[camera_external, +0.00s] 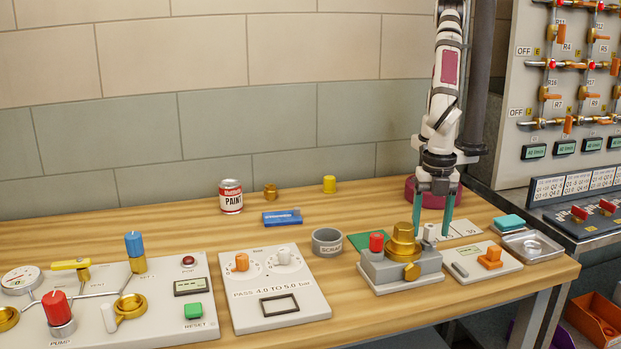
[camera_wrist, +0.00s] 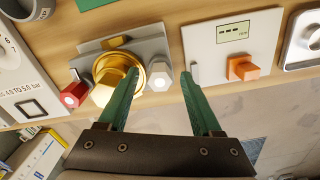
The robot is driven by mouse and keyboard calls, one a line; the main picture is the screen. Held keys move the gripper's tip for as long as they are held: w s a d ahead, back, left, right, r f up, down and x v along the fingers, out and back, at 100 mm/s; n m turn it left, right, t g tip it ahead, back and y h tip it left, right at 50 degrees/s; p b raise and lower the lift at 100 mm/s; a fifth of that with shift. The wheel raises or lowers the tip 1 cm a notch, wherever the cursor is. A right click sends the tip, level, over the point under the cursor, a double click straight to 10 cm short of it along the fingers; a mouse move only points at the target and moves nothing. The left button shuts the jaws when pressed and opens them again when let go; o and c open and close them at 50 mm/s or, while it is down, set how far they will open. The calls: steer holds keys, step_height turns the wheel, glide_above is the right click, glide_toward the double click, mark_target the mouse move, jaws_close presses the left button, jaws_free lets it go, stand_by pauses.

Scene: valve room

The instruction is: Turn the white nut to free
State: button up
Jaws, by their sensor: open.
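The white nut (camera_external: 430,233) sits on the right part of a grey valve block (camera_external: 402,277), beside a large brass hex fitting (camera_external: 403,243). In the wrist view the white nut (camera_wrist: 160,77) is a pale hexagonal cap beyond and between my fingertips. My gripper (camera_external: 432,230) points down over the block with its teal fingers apart, one on each side of the nut in the picture. In the wrist view my gripper (camera_wrist: 157,84) is open and empty. Its left finger overlaps the brass fitting (camera_wrist: 117,82); I cannot tell whether they touch.
A red knob (camera_external: 376,241) is on the block's left. A panel with an orange switch (camera_external: 490,257) stands close on the right. A grey scrap cup (camera_external: 327,241) and a gauge panel (camera_external: 275,290) are to the left. The wooden table (camera_external: 150,235) has bare room behind.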

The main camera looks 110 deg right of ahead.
mark_target(428, 226)
steer(key=m, duration=0.3)
steer(key=shift+m, duration=0.3)
steer(key=m, duration=0.4)
steer(key=shift+m, duration=0.4)
steer(key=m, duration=0.2)
steer(key=shift+m, duration=0.4)
steer(key=m, duration=0.4)
steer(key=shift+m, duration=0.4)
step_height(428, 226, up, 16)
steer(key=w+d+r+m, duration=0.2)
steer(key=d, duration=1.3)
steer(key=s+d+f, duration=0.1)
steer(key=s+d, duration=0.3)
steer(key=d, duration=0.2)
steer(key=s+d+f+m+y, duration=0.1)
steer(key=s+d+f, duration=0.1)
steer(key=s+d, duration=0.2)
steer(key=shift+d+y, duration=0.3)
steer(key=shift+d, duration=0.85)
